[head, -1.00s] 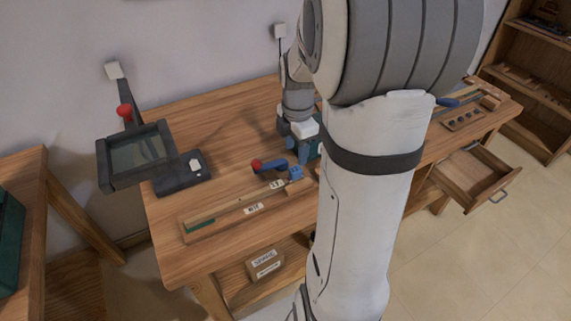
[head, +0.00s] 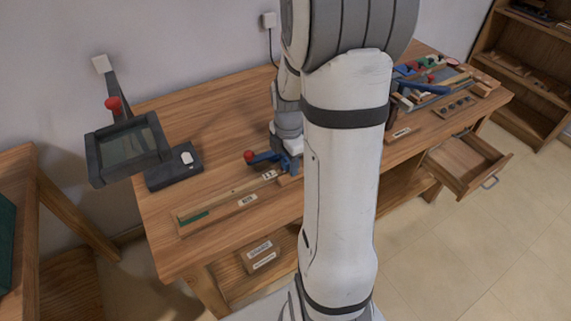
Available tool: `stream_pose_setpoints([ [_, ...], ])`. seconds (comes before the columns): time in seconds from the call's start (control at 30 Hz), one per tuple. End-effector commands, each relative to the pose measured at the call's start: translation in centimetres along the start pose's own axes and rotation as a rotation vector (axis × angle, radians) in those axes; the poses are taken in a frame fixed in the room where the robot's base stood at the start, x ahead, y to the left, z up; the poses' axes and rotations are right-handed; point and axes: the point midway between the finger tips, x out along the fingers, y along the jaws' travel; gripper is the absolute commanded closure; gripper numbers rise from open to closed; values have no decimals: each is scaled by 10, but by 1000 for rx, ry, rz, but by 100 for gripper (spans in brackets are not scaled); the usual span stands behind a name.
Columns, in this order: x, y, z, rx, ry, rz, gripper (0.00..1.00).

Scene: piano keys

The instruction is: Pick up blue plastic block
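A small blue piece (head: 291,164), possibly the blue plastic block, shows at the left edge of my arm on the workbench. My gripper (head: 291,152) points down just above or at this blue piece. My arm's white link covers much of the area to its right. The fingertips are too small and covered to show whether they are open or shut, or whether they hold anything.
A wooden rail (head: 226,203) with labels lies along the workbench (head: 200,115) front. A dark framed screen (head: 128,150) and black box (head: 173,167) stand left. Coloured parts and tools (head: 432,80) crowd the right end. A drawer (head: 468,160) juts out at the right.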

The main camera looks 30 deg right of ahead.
Motion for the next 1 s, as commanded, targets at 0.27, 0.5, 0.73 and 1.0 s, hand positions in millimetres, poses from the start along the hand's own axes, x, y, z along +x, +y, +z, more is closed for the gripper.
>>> stream_pose_setpoints([
  [0.27, 0, 0, 0, 1, 0, 0, 81],
  [0.5, 0, 0, 0, 1, 0, 0, 98],
  [0.73, -3, 0, 1, 2, -1, 1, 98],
  [1.0, -50, 0, 1, 2, -2, 5, 99],
])
